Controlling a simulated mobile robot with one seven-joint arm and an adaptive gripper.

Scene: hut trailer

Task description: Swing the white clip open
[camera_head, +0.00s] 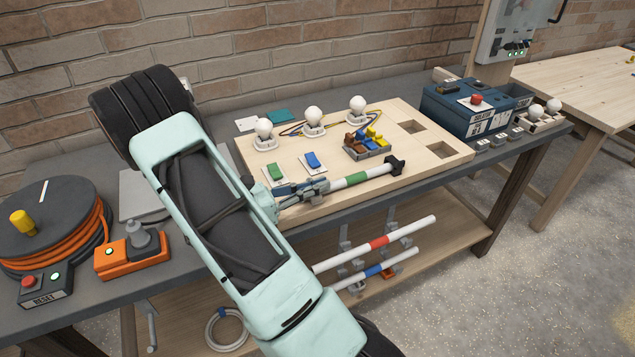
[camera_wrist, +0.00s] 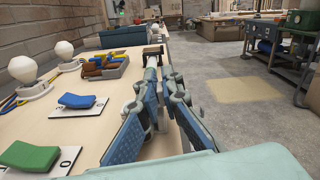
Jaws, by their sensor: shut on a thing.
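My gripper (camera_head: 318,187) is at the front edge of the pale wooden board, its fingers pointing along a white rod (camera_head: 351,181) with a green band and a black end piece. In the wrist view the fingers (camera_wrist: 160,92) stand on both sides of the white rod (camera_wrist: 152,73), and they seem to be shut on it. The fingers hide part of the rod. I cannot pick out the white clip for certain; small pale parts beside the fingers are partly hidden.
The wooden board (camera_head: 415,116) carries several white bulbs, a green switch (camera_head: 274,173), a blue switch (camera_head: 313,161) and a tray of coloured clips (camera_head: 368,150). Red-banded and blue-banded rods (camera_head: 410,228) (camera_head: 400,262) are below the bench edge. A blue box (camera_head: 462,100) stands right.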

